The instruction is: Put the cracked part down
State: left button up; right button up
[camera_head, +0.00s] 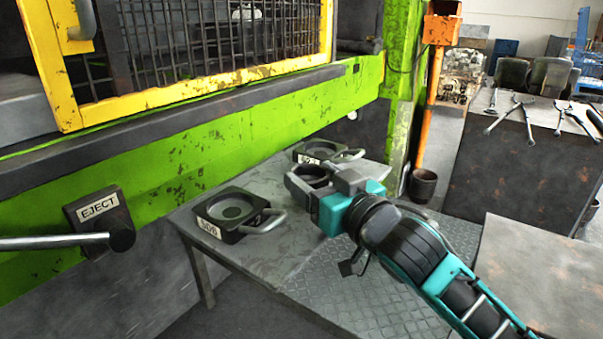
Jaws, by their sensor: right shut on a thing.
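My right gripper (318,183) is above the grey metal table (290,243), its arm coming in from the lower right. It is shut on a dark, rounded part (311,172), mostly hidden between the fingers. No crack can be made out on it at this size. A dark die block labelled 506 (232,213), with a round recess and a side handle, sits on the table left of the gripper. A second such block (319,151), its label partly hidden, sits behind the gripper. Whether the held part touches anything below cannot be told. My left gripper is not in view.
The green press (230,140) with a yellow-framed mesh guard (200,85) stands behind the table. An EJECT lever (60,241) sticks out at left. A dark bench (500,165) with several tongs is at right. Bare table lies in front of the gripper.

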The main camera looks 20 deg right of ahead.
aim_at(301, 174)
jog(key=x, duration=0.3)
jog(key=shift+w+a+r, duration=0.1)
jog(key=shift+w, duration=0.25)
jog(key=shift+w+a+f, duration=0.1)
jog(key=shift+w+f, duration=0.1)
jog(key=shift+w, duration=0.05)
jog(key=shift+s+f+b, duration=0.1)
jog(key=shift+f+b, duration=0.05)
jog(key=shift+b, duration=0.15)
jog(key=shift+f, duration=0.15)
jog(key=o, duration=1.5)
jog(key=shift+c, duration=0.2)
